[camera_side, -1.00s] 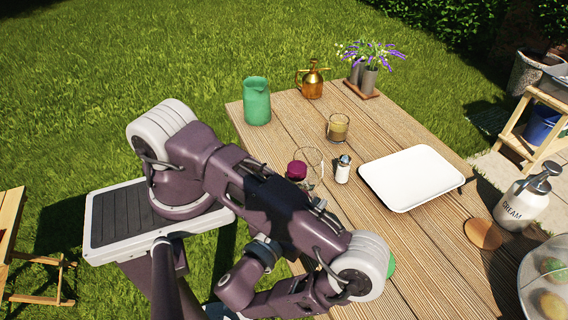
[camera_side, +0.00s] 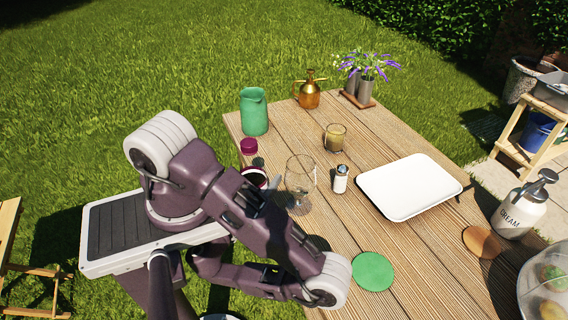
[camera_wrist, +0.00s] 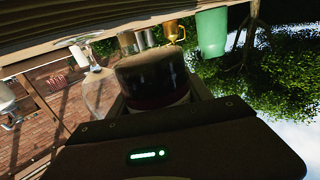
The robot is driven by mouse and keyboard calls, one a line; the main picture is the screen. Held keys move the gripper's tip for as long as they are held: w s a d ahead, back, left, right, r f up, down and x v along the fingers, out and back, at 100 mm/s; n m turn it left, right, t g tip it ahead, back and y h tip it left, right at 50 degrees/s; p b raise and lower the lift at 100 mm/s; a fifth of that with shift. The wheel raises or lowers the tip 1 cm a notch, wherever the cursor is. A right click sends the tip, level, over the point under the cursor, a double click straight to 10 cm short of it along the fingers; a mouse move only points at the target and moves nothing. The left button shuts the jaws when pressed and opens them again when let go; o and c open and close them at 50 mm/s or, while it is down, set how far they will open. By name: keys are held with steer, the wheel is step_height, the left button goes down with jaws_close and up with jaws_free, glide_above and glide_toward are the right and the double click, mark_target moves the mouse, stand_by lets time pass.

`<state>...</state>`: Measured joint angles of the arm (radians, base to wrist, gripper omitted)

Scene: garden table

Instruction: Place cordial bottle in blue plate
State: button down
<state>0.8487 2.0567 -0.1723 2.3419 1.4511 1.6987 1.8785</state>
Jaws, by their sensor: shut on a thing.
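The cordial bottle shows its maroon cap (camera_side: 249,147) above my arm in the side view; my arm hides its lower part. In the wrist view the dark bottle (camera_wrist: 150,77) fills the space between the fingers of my gripper (camera_wrist: 157,92), which is shut on it. The gripper itself is hidden behind my arm in the side view. The bottle is near the table's left edge, left of the wine glass. No blue plate can be made out clearly; a pale curved rim (camera_side: 220,317) barely shows at the bottom edge, and I cannot tell what it is.
An upright wine glass (camera_side: 300,180) stands close right of the bottle. A green jug (camera_side: 254,111), copper mister (camera_side: 310,93), amber tumbler (camera_side: 335,138), salt shaker (camera_side: 341,179) and white tray (camera_side: 411,188) stand beyond.

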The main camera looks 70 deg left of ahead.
steer(key=x, duration=1.2)
steer(key=shift+w+a, duration=0.25)
steer(key=x, duration=0.2)
steer(key=shift+w+a, duration=0.25)
step_height(320, 180, down, 3)
steer(key=shift+d+r, duration=0.1)
steer(key=shift+f, duration=0.2)
steer(key=shift+c, duration=2.3)
jaws_free()
steer(key=shift+s+f, duration=0.1)
steer(key=v, duration=0.6)
steer(key=shift+s+d, duration=0.5)
steer(key=c, duration=0.4)
